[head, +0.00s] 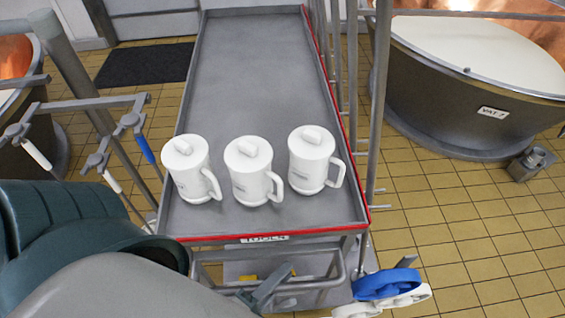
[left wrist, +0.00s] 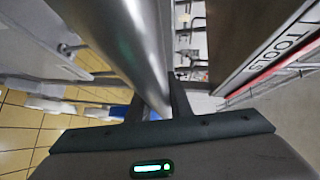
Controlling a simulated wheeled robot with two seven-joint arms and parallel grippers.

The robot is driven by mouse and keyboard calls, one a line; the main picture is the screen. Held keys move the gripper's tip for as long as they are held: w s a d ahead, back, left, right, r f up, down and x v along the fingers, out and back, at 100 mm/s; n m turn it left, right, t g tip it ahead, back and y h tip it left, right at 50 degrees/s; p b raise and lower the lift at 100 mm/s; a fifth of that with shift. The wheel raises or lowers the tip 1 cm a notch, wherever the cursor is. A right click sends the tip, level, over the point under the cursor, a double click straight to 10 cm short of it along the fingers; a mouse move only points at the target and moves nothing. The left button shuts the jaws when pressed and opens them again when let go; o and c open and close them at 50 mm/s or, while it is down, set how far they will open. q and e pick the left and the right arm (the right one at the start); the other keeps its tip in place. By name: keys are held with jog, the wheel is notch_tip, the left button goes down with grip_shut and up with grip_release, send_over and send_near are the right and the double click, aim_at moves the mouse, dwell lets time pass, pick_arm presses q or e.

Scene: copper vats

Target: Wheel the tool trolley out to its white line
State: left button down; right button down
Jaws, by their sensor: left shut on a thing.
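The tool trolley (head: 262,75) is a long grey metal tray with a raised rim, a red edge strip and a TOOLS label (head: 264,239) on its near end. A grey tubular handle (head: 335,272) sticks out below that end. My left gripper (head: 273,286) is shut on the handle. In the left wrist view the handle bar (left wrist: 122,45) runs between the fingers (left wrist: 152,105), with the TOOLS label (left wrist: 284,42) at right. My left arm hides part of the near left corner. My right gripper is not in view. No white line shows.
Three white lidded jugs (head: 253,170) stand on the trolley's near half. A rail with valves (head: 95,160) is close on the left. Upright pipes (head: 380,100) and a copper vat (head: 475,80) are on the right. Blue and white round parts (head: 387,284) sit by the near right corner.

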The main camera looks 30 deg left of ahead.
pick_arm(q)
jog(key=c, duration=1.6)
grip_release()
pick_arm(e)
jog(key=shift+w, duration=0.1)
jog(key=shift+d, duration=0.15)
